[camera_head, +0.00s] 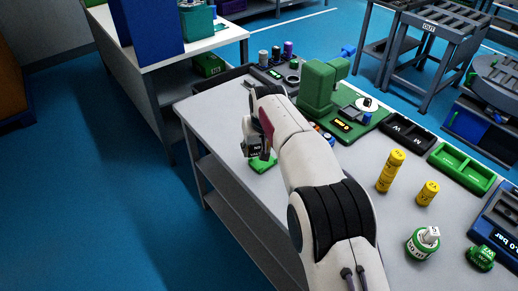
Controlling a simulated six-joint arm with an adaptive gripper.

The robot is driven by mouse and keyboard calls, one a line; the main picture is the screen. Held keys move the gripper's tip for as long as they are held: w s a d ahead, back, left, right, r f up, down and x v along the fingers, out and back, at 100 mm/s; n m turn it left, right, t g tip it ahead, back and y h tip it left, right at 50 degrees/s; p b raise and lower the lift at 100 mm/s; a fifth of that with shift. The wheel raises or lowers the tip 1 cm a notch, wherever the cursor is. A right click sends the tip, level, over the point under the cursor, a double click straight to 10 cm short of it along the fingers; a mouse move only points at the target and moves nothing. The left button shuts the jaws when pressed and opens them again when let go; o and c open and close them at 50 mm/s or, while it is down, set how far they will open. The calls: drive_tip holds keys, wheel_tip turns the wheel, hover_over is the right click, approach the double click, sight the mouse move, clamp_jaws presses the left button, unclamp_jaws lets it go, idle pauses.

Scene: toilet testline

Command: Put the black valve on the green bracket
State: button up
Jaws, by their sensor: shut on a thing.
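The green bracket (263,164) lies flat on the grey table near its left edge. My gripper (261,153) points down right above the bracket. It is shut on a small dark thing, which seems to be the black valve, mostly hidden by the fingers. I cannot tell whether the valve touches the bracket.
A green press-like machine (318,88) stands behind my arm. Two yellow cylinders (390,170) (428,192), a green-and-white canister (422,243), a black tray (408,133) and a green tray (461,167) are to the right. Bare tabletop lies around the bracket.

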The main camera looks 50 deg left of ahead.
drive_tip(key=shift+f, duration=1.8)
drive_tip(key=shift+f, duration=0.55)
drive_tip(key=o, duration=1.2)
drive_tip(key=shift+r, duration=0.1)
drive_tip(key=shift+v, duration=6.45)
drive_tip(key=shift+w+a, duration=0.1)
drive_tip(key=shift+a, duration=0.05)
drive_tip(key=shift+r, duration=0.1)
